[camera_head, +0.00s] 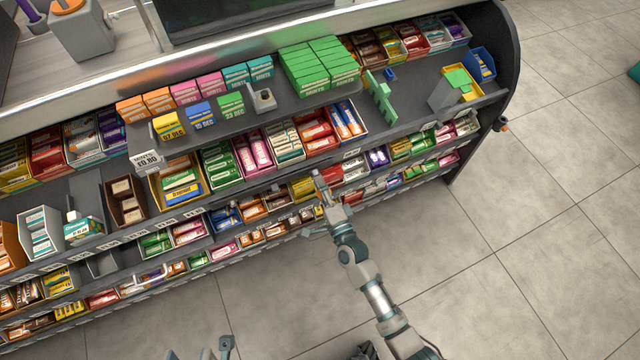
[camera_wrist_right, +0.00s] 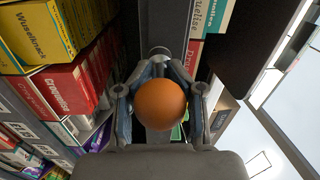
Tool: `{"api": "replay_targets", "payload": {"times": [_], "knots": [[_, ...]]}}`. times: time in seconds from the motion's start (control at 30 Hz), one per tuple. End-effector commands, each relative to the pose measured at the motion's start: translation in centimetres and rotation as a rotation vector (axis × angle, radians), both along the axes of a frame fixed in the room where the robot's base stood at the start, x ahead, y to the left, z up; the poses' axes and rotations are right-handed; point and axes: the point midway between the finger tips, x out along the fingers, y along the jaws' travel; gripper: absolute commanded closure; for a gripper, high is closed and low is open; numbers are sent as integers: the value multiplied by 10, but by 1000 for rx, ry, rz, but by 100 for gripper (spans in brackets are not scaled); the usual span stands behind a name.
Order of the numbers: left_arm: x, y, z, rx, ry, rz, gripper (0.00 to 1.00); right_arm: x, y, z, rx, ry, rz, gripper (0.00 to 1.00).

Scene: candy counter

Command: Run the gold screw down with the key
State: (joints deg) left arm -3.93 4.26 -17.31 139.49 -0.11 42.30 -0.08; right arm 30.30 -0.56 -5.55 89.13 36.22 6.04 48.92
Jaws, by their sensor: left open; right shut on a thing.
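My right gripper (camera_head: 322,188) reaches up to the front of the candy shelves. In the right wrist view, my right gripper (camera_wrist_right: 162,88) is shut on a round orange ball (camera_wrist_right: 160,104), with one finger on each side. I cannot tell whether the ball is the knob of the key; anything behind it is hidden. In the head view the held thing is too small to make out. My left gripper (camera_head: 215,348) shows only partly at the bottom edge, open and away from the shelves. I cannot make out the gold screw in either view.
A grey block with a round hole (camera_head: 263,99) stands on the upper shelf beside green mint boxes (camera_head: 316,66). A green notched piece (camera_head: 380,96) stands further right. A copper-coloured knob (camera_head: 502,125) sits at the counter's right end. The floor (camera_head: 520,250) is clear.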

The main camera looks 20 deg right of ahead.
Motion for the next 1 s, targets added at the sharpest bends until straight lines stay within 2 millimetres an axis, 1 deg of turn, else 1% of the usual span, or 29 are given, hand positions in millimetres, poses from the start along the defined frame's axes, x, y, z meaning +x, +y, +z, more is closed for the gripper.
{"api": "replay_targets", "payload": {"times": [0.1,0.23,0.43,0.47,0.6,0.7,1.0], "knots": [[0,0,0,0,0,0,54,0,0,0,2,-1,0,100],[0,0,0,0,0,0,54,0,0,0,97,2,18,100],[0,0,0,0,0,0,54,0,0,0,108,3,20,100],[0,0,0,0,0,0,54,0,0,0,138,4,25,100],[0,0,0,0,0,0,54,0,0,0,419,14,75,100],[0,0,0,0,0,0,54,0,0,0,563,18,100,100],[0,0,0,0,0,0,54,0,0,0,608,21,108,100]]}}
